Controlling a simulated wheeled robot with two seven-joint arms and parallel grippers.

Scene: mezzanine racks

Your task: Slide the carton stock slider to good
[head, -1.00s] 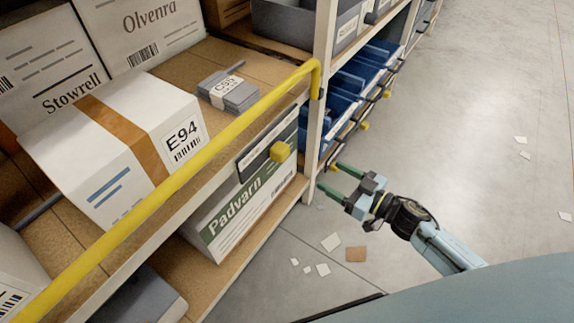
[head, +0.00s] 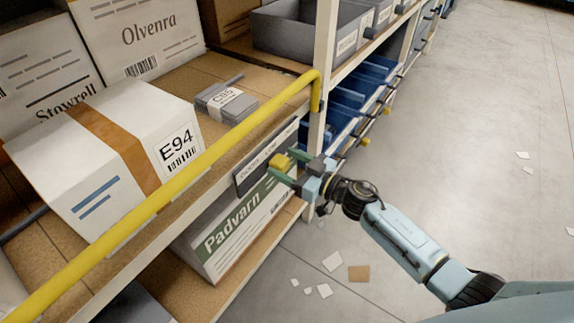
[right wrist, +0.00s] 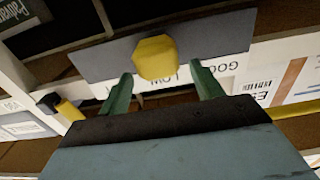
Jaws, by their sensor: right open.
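The carton stock slider is a dark panel (head: 243,181) on the shelf's front edge, with a yellow knob (head: 279,161) near its right part in the head view. A white label strip (head: 262,156) with small lettering runs along it. In the right wrist view the yellow knob (right wrist: 156,57) stands out from the grey panel (right wrist: 225,36), and lettering like GOOD and LOW shows, partly hidden. My right gripper (head: 282,165) is open, its green fingers on either side of the knob. Contact cannot be told. My left gripper is not in view.
A yellow rail (head: 200,158) runs along the shelf front above the slider. A Padvarn carton (head: 235,235) sits below, and an E94 carton (head: 130,150) on the shelf behind. Blue bins (head: 345,105) and other yellow knobs lie farther along. Paper scraps (head: 333,262) lie on open floor.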

